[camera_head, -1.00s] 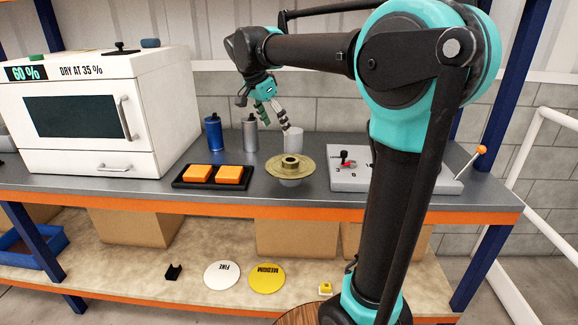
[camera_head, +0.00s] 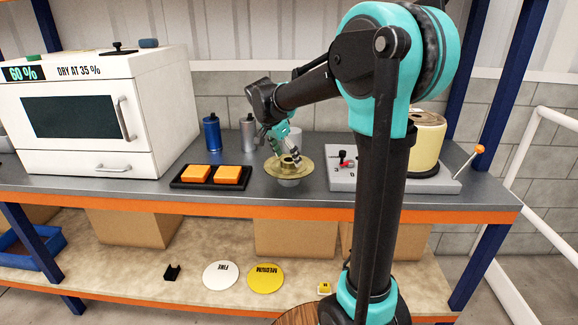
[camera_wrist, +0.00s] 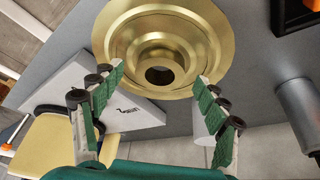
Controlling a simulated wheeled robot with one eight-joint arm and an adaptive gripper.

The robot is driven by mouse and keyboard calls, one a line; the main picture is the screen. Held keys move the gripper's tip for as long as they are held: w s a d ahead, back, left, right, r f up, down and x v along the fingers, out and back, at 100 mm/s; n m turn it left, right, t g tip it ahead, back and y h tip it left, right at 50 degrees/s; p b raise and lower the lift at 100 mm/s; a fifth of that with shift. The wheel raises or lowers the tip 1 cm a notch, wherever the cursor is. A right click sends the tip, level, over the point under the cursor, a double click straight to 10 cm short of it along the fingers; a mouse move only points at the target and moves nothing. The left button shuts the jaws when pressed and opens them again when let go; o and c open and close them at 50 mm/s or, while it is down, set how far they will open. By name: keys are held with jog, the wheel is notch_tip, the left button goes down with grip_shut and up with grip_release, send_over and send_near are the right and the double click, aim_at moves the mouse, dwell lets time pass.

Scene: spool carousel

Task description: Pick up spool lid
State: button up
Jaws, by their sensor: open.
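The spool lid, a round brass-coloured flanged disc (camera_head: 272,171) with a raised hub and a centre hole, lies flat on a small pale round support at the bench's front middle. The wrist view shows its flange and hub (camera_wrist: 196,28) large at the top. My gripper (camera_head: 288,152) is just above the lid in the head view and partly covers its back side. In the wrist view my gripper (camera_wrist: 160,74) is open, its two green-padded fingers apart on either side of the hub. Nothing is held. Whether the fingers touch the lid cannot be told.
An orange-padded black tray (camera_head: 212,187) lies left of the lid. A blue bottle (camera_head: 212,133) and a grey bottle (camera_head: 249,133) stand behind. A grey panel (camera_head: 343,181) and a yellow spool (camera_head: 429,145) are on the right. A white oven (camera_head: 75,115) stands left.

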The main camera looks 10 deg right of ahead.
jog(key=shift+w+d+f, duration=0.1)
jog(key=shift+d+f, duration=0.05)
jog(key=shift+f, duration=0.25)
grip_shut()
jog(key=shift+r, duration=0.1)
dwell(0.3)
